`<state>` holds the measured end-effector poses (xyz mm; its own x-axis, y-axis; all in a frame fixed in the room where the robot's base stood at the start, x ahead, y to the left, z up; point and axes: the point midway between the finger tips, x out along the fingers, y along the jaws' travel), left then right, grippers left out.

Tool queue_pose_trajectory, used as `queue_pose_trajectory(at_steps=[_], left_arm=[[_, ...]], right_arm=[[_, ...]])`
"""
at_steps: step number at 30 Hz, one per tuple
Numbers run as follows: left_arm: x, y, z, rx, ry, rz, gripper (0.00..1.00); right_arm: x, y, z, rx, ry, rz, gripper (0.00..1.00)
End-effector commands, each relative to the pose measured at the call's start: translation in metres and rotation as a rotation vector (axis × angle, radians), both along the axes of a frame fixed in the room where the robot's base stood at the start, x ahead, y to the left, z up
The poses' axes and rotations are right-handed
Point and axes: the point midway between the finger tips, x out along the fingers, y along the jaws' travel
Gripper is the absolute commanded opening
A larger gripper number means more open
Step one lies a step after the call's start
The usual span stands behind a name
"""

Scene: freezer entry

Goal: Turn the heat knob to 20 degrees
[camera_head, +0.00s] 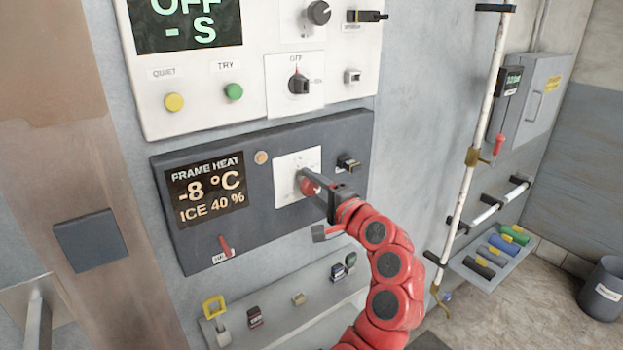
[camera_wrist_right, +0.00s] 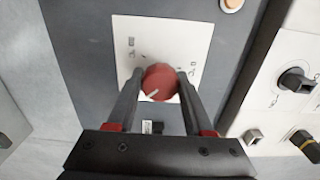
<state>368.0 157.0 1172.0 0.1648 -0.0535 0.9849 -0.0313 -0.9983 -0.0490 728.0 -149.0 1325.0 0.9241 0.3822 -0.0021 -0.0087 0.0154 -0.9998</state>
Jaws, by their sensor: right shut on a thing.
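The red heat knob (camera_wrist_right: 160,83) sits on a white square plate (camera_head: 285,165) in the dark frame heat panel (camera_head: 262,205). A pale pointer line on the knob points to the lower left in the right wrist view. My right gripper (camera_head: 306,180) is shut on the knob, one finger on each side of it. It hides much of the knob and its scale in the head view. The display (camera_head: 207,190) reads "FRAME HEAT -8 °C ICE 40 %". The scale marks are too small to read. My left gripper is not in view.
Above is a white panel with a yellow button (camera_head: 174,102), a green button (camera_head: 233,91) and black knobs. A red switch (camera_head: 226,246) is at the panel's lower left. A shelf (camera_head: 285,318) with small items lies below. A white vertical rod (camera_head: 487,90) stands right.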

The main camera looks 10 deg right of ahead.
Motion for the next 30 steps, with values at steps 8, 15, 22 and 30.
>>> queue_pose_trajectory(at_steps=[8,15,22,30], left_arm=[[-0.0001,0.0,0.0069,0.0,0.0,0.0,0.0],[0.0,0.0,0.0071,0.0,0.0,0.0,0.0],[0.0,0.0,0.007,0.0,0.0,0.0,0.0],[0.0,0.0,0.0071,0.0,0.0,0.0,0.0]], right_arm=[[0.0003,-0.0001,-0.0012,0.059,0.028,0.0,0.0],[0.0003,-0.0004,-0.0017,0.065,0.03,-0.001,0.0],[0.0003,-0.0003,-0.0017,0.064,0.03,-0.001,0.57],[0.0002,-0.0002,-0.0008,0.064,0.028,-0.001,0.82]])
